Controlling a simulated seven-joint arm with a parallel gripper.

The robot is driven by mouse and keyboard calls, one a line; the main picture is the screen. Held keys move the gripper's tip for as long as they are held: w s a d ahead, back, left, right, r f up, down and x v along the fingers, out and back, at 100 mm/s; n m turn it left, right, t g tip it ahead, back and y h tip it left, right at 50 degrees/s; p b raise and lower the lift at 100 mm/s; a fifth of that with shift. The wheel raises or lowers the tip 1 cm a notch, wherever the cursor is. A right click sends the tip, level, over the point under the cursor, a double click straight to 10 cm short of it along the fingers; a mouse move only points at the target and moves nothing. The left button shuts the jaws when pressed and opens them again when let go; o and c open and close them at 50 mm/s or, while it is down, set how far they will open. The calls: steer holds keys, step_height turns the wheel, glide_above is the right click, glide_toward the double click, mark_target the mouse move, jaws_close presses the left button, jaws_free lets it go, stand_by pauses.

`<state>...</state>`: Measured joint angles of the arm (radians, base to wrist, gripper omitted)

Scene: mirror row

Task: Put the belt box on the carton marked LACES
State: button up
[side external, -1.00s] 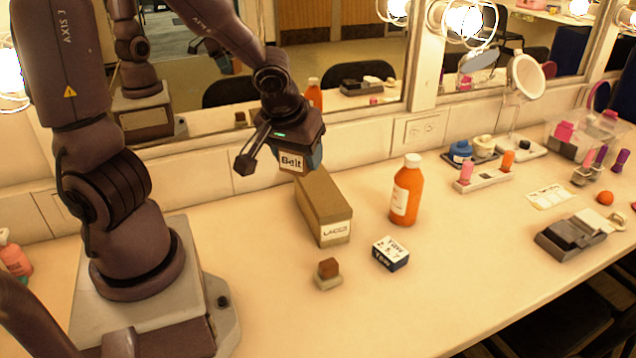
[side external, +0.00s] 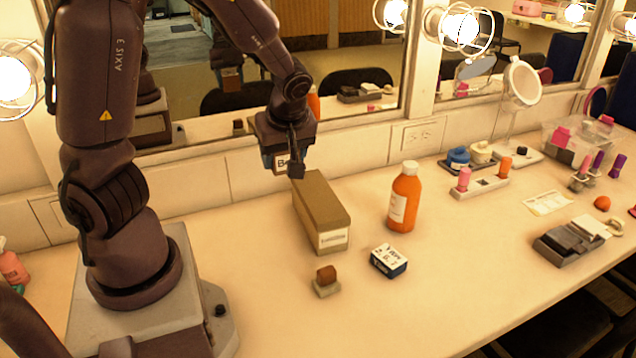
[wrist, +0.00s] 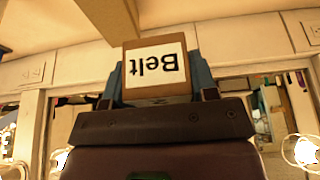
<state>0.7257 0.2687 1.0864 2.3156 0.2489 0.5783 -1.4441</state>
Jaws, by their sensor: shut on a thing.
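The belt box (wrist: 156,72) is a small brown box with a white "Belt" label, upside down in the wrist view. My gripper (side external: 284,160) is shut on it, with blue fingers on both sides in the wrist view. In the side view the box (side external: 280,162) is partly hidden by a dark part of my wrist. It is held in the air, above and a little left of the far end of the LACES carton (side external: 310,208). The carton is a long brown box lying on the counter, its white label facing the front.
An orange bottle (side external: 404,198) stands right of the carton. A small blue-and-white box (side external: 388,260) and a brown block on a pale base (side external: 326,282) lie in front. The mirror wall (side external: 210,180) runs close behind.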

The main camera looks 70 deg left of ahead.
steer(key=w+a+f, duration=0.2)
steer(key=w, duration=0.2)
glide_above(316, 191)
steer(key=s+d, duration=0.1)
steer(key=d, duration=0.1)
steer(key=f, duration=0.5)
steer(key=shift+a+f, duration=0.15)
steer(key=shift+a, duration=0.05)
steer(key=shift+w+a+f, duration=0.2)
steer(key=shift+w+f, duration=0.2)
steer(key=shift+f, duration=0.1)
steer(key=shift+w+f, duration=0.1)
steer(key=shift+f, duration=1.5)
steer(key=shift+f, duration=0.2)
steer(key=o, duration=1)
steer(key=shift+r, duration=0.1)
